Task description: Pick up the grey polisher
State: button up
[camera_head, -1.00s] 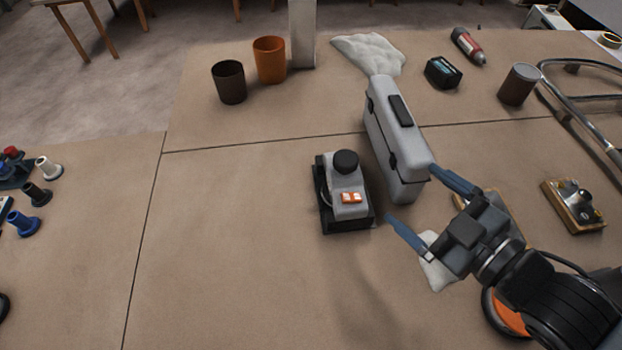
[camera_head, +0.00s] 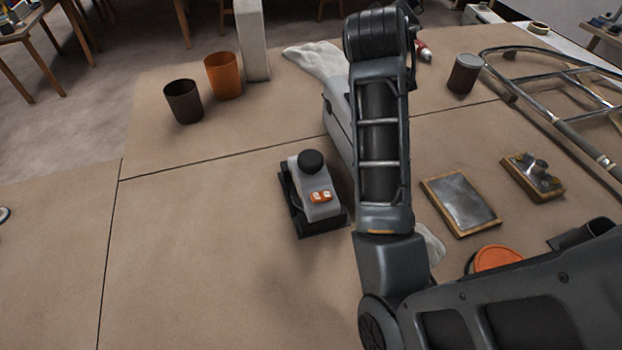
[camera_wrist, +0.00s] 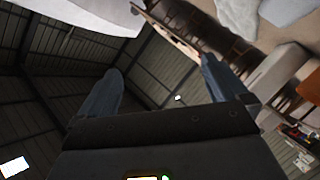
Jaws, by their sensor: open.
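The grey polisher (camera_head: 319,189) stands on the brown bench top in the head view, left of my raised arm. It has a black round knob on top, a black base and orange switches on its front. My gripper (camera_wrist: 158,92) is open in the wrist view, its two blue-grey fingers apart with nothing between them. That view looks towards the roof and the room, and the polisher is not in it. In the head view my arm hides the gripper.
A grey case (camera_head: 338,121) stands just behind the polisher, partly hidden by my arm. Brown (camera_head: 184,102) and orange (camera_head: 223,76) cups stand at the back left. A framed plate (camera_head: 460,203) and a metal tube frame (camera_head: 560,85) lie to the right. The bench left of the polisher is clear.

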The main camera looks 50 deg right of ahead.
jog(key=a+f+m+g+y, duration=0.1)
jog(key=f+y, duration=0.1)
jog(key=a+f+m+g+y, duration=0.1)
jog(key=a+f+y, duration=0.1)
jog(key=f, duration=0.1)
jog(key=a+f+g+y+b, duration=0.1)
jog(key=a+f+y, duration=0.1)
jog(key=f, duration=0.1)
jog(key=shift+s+a+m+g, duration=0.15)
jog(key=shift+m+g, duration=0.15)
jog(key=shift+m, duration=0.1)
jog(key=a+f+y, duration=0.4)
jog(key=a, duration=0.3)
jog(key=g+y+b, duration=0.1)
jog(key=y, duration=0.3)
send_over(311, 158)
jog(key=shift+d+f, duration=0.35)
jog(key=shift+f, duration=0.45)
jog(key=shift+a+f, duration=0.4)
jog(key=shift+f, duration=3.45)
jog(key=shift+c, duration=0.2)
grip_shut()
